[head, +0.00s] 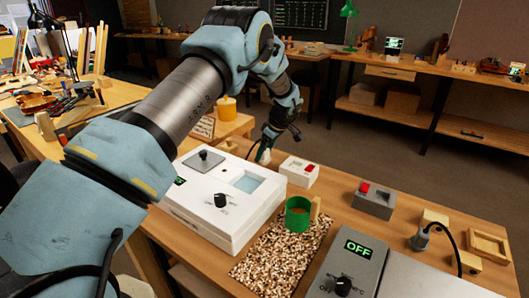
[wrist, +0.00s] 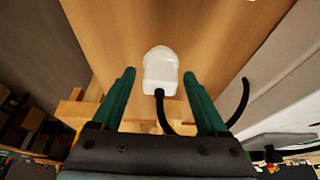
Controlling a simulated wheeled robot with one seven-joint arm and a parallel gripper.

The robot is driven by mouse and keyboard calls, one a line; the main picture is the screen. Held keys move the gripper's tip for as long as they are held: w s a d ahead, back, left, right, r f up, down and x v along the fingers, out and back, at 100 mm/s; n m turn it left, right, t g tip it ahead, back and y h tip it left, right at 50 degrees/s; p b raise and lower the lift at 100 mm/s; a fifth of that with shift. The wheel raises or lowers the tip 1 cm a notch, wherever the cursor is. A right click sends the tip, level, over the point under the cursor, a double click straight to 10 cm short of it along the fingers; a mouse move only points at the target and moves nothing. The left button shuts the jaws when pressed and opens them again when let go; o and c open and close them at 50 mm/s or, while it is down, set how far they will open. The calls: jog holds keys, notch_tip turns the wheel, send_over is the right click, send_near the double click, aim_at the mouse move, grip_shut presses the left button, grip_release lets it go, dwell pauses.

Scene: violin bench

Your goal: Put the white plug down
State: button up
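The white plug (wrist: 160,70) shows in the wrist view between the two fingers of my gripper (wrist: 159,74), against the wooden bench top (wrist: 215,40). A black cord runs from its near end and curves to the right. Bare wood shows between the plug and each green finger, so the gripper is open and not clamped on it. In the head view my gripper (head: 265,153) is low at the bench's far edge, behind the white box. A small white patch shows at its fingers there, mostly hidden. I cannot tell whether the plug rests fully on the wood.
A white box with a knob (head: 215,235) stands left of a small white switch box (head: 299,172). A green mug (head: 298,222) stands on a speckled mat (head: 268,262). A grey switch box (head: 373,203) and a grey plug (head: 420,240) are to the right.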

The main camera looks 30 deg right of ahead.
jog(key=shift+r+p, duration=0.3)
jog(key=shift+p, duration=0.05)
jog(key=b+v, duration=0.3)
jog(key=v, duration=0.8)
jog(key=shift+s+r+b, duration=0.2)
jog(key=shift+r+b, duration=0.1)
jog(key=shift+b, duration=0.05)
jog(key=a+r+m+g+h, duration=0.1)
jog(key=a+r+m+g, duration=0.2)
jog(key=a, duration=2.5)
jog(key=s+a+f+m+h, duration=0.1)
jog(key=s+a+m, duration=0.3)
jog(key=s+a, duration=1.1)
jog(key=a, duration=0.4)
jog(key=shift+s+f+t, duration=0.3)
jog(key=shift+s+t, duration=0.05)
jog(key=shift+t, duration=0.05)
